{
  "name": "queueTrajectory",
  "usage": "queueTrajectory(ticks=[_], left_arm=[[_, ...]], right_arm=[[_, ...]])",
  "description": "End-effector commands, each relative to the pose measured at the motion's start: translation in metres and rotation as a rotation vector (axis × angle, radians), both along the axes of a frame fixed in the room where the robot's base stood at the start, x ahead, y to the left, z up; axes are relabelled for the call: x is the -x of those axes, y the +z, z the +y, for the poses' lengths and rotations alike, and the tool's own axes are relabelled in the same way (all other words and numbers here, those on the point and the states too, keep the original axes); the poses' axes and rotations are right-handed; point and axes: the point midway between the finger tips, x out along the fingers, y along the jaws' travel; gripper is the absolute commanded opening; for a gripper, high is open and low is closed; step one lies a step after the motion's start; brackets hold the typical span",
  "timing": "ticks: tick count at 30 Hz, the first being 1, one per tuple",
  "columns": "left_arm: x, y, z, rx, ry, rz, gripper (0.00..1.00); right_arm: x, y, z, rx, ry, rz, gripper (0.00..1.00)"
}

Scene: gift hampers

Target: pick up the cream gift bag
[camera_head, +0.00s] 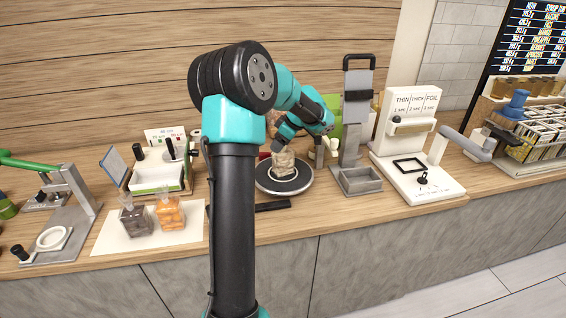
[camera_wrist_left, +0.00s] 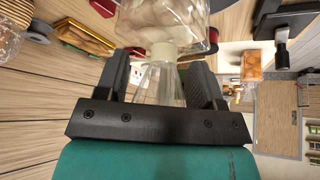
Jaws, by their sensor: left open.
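The cream gift bag (camera_head: 283,163) stands on a dark round turntable (camera_head: 262,183) on the counter. In the left wrist view it is a clear bag of pale contents (camera_wrist_left: 165,22) with a cream tie at its neck and a flared clear top. My left gripper (camera_head: 284,148) is at the top of the bag. Its open fingers (camera_wrist_left: 160,82) lie on either side of the flared top in the left wrist view, and I cannot tell whether they touch it. My right gripper is in neither view.
A dark bag (camera_head: 135,220) and an orange bag (camera_head: 170,213) stand on a pale mat (camera_head: 108,238) to the left. A grey stand with a tray (camera_head: 358,180) is just right of the turntable. A white labelled station (camera_head: 405,130) stands further right.

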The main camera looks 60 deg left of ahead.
Motion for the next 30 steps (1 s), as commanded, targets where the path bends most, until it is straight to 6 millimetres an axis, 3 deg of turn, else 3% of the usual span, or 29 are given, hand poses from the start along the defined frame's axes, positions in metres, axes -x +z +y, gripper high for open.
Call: queueTrajectory(ticks=[2, 20, 30], left_arm=[[0.0, 0.0001, 0.0, 0.0, 0.0, 0.0, 0.58], [0.0, 0.0001, 0.0, 0.0, 0.0, 0.0, 0.01], [-0.0001, 0.0006, 0.0001, 0.0, 0.0, 0.0, 0.0]], right_arm=[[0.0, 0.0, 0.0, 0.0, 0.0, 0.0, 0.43], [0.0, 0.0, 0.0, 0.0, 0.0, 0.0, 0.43], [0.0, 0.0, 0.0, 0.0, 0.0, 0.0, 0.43]])
